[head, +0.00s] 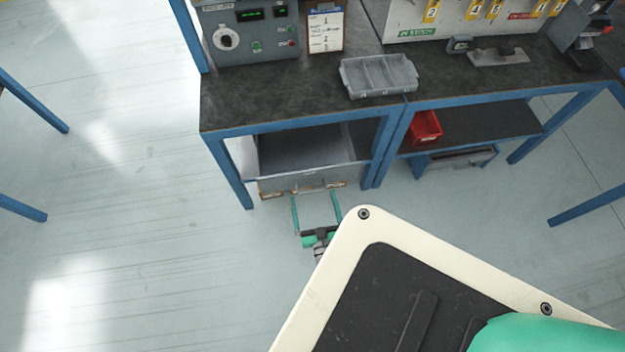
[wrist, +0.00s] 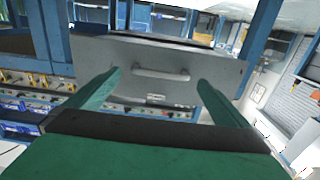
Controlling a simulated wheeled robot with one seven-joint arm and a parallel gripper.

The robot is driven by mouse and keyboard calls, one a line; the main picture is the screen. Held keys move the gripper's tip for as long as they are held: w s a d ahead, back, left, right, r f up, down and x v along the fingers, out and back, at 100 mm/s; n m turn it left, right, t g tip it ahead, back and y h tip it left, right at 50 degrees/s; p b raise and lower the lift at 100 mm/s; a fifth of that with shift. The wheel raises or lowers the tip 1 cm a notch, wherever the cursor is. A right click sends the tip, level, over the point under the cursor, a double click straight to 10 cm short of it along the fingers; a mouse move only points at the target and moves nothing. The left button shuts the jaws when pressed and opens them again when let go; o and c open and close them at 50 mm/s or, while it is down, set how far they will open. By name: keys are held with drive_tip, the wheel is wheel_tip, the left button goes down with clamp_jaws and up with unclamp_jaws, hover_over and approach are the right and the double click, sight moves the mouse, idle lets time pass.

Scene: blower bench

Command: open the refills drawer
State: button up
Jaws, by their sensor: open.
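A grey drawer front (head: 312,181) is low under the left bench, between blue legs. Behind its top edge a grey hollow shows; I cannot tell how far the drawer is out. In the wrist view the drawer front (wrist: 215,72) is straight ahead, with a pale bar handle (wrist: 160,74) and a small label (wrist: 155,97), too blurred to read. My gripper (head: 315,196) is open and empty just in front of this drawer. In the wrist view its green fingers (wrist: 158,79) stand on either side of the handle, apparently apart from it.
A second drawer unit (head: 460,158) and a red bin (head: 425,128) are under the right bench. A grey divided tray (head: 378,76) sits on the benchtop (head: 290,98). Blue legs (head: 234,175) flank the drawer. The floor (head: 130,200) to the left is clear.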

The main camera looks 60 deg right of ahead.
drive_tip(key=v, duration=0.6)
idle(0.5)
drive_tip(key=s+a+r+n+t+y, duration=0.2)
drive_tip(key=a+r+n+y, duration=0.3)
drive_tip(key=a+r, duration=0.7)
drive_tip(key=s+a+r+n+t+y, duration=0.1)
drive_tip(key=a+r+n+y, duration=0.4)
drive_tip(key=a+r, duration=0.8)
drive_tip(key=s+a+y, duration=0.1)
drive_tip(key=a+y, duration=0.2)
drive_tip(key=a, duration=0.4)
drive_tip(key=shift+s+a+t+y, duration=0.15)
drive_tip(key=shift+a+t+y, duration=0.25)
